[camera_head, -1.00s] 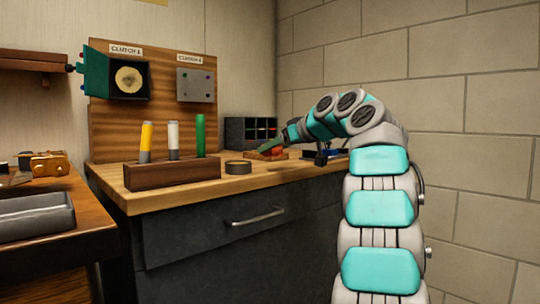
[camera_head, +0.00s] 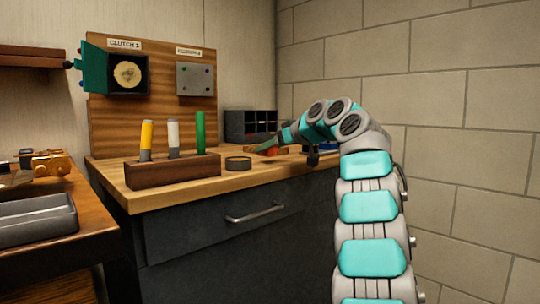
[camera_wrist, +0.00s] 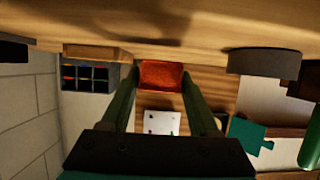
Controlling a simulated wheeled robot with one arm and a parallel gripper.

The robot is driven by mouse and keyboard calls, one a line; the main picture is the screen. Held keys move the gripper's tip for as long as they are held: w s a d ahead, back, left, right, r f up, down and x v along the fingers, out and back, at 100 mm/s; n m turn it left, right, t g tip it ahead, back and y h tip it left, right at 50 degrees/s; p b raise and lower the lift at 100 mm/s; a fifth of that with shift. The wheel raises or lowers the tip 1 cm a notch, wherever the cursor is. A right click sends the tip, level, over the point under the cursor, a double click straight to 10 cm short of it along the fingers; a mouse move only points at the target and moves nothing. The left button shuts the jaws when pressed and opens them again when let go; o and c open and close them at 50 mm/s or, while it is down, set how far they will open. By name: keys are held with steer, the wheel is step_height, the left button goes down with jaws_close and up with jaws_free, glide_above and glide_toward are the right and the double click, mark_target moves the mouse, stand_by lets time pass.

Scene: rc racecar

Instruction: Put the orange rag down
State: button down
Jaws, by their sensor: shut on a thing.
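The orange rag (camera_wrist: 161,75) is a small red-orange cloth between the two green fingers of my gripper (camera_wrist: 160,78) in the wrist view. My gripper is shut on it. In the head view the rag (camera_head: 273,152) is a small orange patch at my gripper (camera_head: 267,149), low over the back right of the wooden worktop (camera_head: 215,184). My fingers partly cover it there. I cannot tell whether the rag touches the worktop.
A dark round ring (camera_head: 238,163) lies left of my gripper. A wooden block with three coloured markers (camera_head: 172,172) stands further left. A dark compartment organizer (camera_head: 250,124) stands behind. The worktop between the ring and front edge is clear. A brick wall (camera_head: 450,110) is at right.

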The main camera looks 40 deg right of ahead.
steer(key=shift+f+b, duration=0.4)
steer(key=shift+f, duration=0.55)
steer(key=shift+f, duration=0.2)
steer(key=shift+c, duration=0.7)
jaws_free()
steer(key=shift+r, duration=0.1)
steer(key=b+v, duration=0.1)
steer(key=v, duration=0.6)
steer(key=shift+s+d, duration=0.25)
steer(key=shift+s, duration=0.15)
